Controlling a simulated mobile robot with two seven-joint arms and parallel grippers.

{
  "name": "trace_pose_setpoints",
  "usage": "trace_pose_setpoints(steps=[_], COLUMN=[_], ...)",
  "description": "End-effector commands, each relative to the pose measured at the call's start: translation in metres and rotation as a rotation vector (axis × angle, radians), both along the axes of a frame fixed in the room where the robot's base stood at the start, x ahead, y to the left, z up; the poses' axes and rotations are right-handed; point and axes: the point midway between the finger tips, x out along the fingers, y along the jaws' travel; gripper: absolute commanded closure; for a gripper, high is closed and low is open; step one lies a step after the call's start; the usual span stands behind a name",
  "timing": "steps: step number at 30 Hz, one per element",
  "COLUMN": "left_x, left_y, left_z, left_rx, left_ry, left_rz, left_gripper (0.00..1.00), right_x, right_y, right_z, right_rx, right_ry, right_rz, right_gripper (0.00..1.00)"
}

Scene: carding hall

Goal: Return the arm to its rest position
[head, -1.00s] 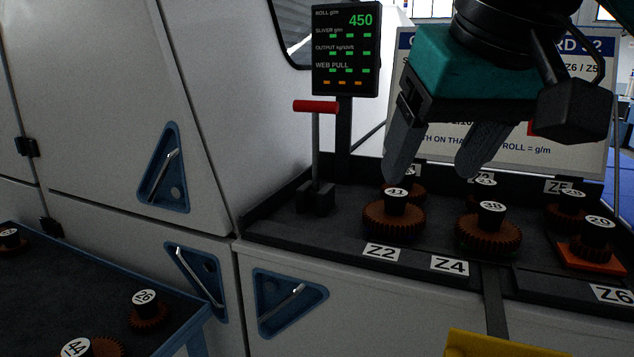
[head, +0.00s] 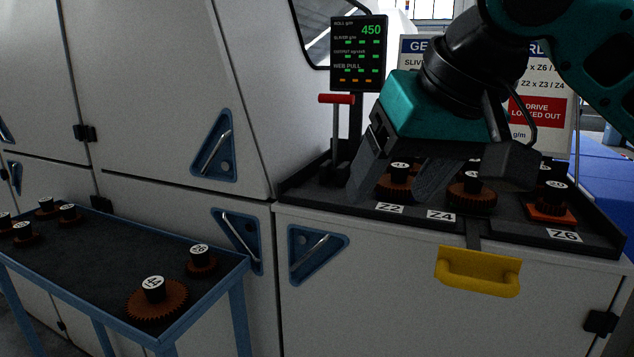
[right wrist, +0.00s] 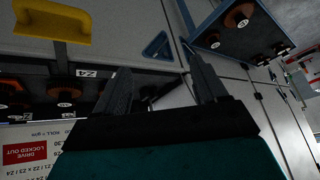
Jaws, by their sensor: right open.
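My right gripper (head: 393,180) hangs in front of the gear tray (head: 322,188) in the head view, its two grey fingers apart with nothing between them. In the right wrist view the open fingers (right wrist: 160,88) also show empty. My left gripper is not in view.
A blue-edged cart (head: 100,258) at the left bears several loose gears, including a large one (head: 157,299). A red-topped lever (head: 337,98) and a display (head: 358,53) reading 450 stand behind the tray. A yellow handle (head: 478,271) juts from the cabinet front.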

Motion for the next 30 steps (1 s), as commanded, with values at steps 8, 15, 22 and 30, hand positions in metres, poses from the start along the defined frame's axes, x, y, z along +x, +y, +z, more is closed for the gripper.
trace_pose_setpoints(steps=[8, 15, 22, 30], left_x=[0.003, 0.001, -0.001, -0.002], left_y=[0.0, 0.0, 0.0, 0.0], left_z=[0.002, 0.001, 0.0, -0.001], left_rx=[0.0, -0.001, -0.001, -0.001], left_ry=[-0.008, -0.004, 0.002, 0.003], left_rz=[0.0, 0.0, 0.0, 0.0], left_gripper=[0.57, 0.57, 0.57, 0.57], right_x=[0.036, 0.064, 0.08, 0.074], right_y=[0.045, 0.069, 0.068, 0.037], right_z=[-0.064, -0.127, -0.196, -0.294], right_rx=[0.213, 0.415, 0.537, 0.541], right_ry=[-0.009, -0.08, -0.181, -0.31], right_rz=[0.137, 0.177, 0.126, -0.002], right_gripper=[0.28, 0.28, 0.28, 0.28])
